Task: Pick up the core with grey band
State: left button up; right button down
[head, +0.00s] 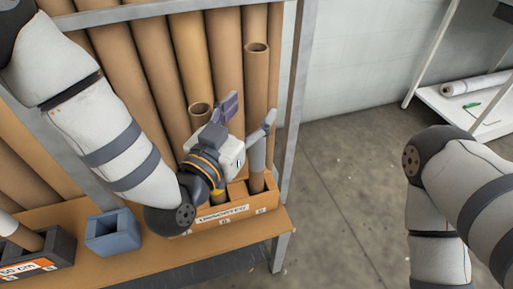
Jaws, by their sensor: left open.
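The core with grey band (257,80) is a brown cardboard tube standing nearly upright in the right part of a wooden box (262,203) labelled "UNSORTED". Its grey band (257,156) is low on the tube, just above the box. My left gripper (247,114) is open, with its fingers pointing up and right. One finger is left of the core and the other overlaps it in the picture; I cannot tell whether they touch. My right arm shows at the right edge, but its gripper is out of view.
Another core (200,109) stands in the box, partly hidden behind my left gripper. Tall brown tubes lean in the rack behind. A blue-grey bin (112,233) and a dark bin (62,246) labelled "50 cm" stand left.

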pick_arm(q)
jog(key=x, duration=0.3)
jog(key=shift+w+f, duration=0.25)
jog(key=shift+w, duration=0.15)
grip_shut()
pick_arm(e)
jog(key=shift+s+f, duration=0.1)
jog(key=shift+f, duration=0.05)
pick_arm(q)
jog(key=shift+r, duration=0.15)
